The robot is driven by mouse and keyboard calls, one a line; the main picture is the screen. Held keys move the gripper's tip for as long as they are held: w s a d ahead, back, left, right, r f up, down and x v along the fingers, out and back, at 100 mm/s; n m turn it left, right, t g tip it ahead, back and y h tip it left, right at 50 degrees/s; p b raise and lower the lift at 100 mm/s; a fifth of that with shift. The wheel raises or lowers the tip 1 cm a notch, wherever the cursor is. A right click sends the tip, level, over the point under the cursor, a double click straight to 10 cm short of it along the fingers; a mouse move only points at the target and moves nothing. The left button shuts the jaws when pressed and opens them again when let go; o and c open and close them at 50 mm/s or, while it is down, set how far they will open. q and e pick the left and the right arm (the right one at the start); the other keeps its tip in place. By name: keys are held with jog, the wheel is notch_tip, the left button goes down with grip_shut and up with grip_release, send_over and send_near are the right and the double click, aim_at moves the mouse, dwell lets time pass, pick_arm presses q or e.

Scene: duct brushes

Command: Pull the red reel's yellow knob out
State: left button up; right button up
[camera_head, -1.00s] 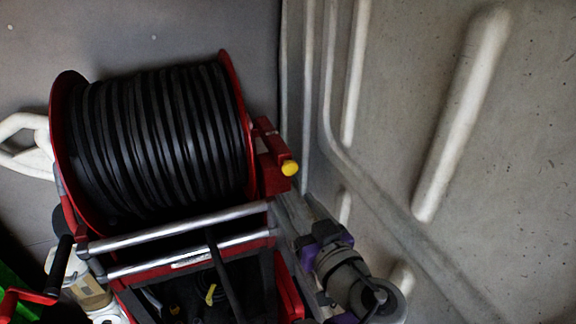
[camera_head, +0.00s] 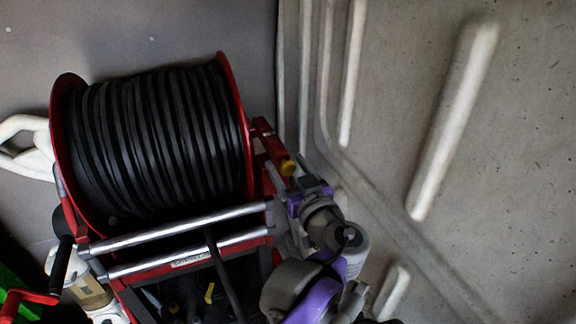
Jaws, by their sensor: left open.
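The red reel (camera_head: 243,105) stands in the left half of the head view, wound with black hose (camera_head: 155,140). Its small yellow knob (camera_head: 288,167) sticks out of the red bracket at the reel's right side. My left gripper (camera_head: 287,178), grey with purple parts, comes up from the bottom and points at the knob. It is open, with its fingers close to the knob and seemingly to either side of it. I cannot tell whether they touch it. The gripper hides the lower part of the bracket. My right gripper is not in view.
Chrome bars (camera_head: 185,228) cross the reel's frame in front of the drum. A red crank with a black handle (camera_head: 61,262) is at lower left. A ribbed grey wall (camera_head: 400,120) stands close on the right. A white looped thing (camera_head: 25,150) is at far left.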

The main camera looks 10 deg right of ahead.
pick_arm(q)
grip_shut()
dwell(0.3)
dwell(1.1)
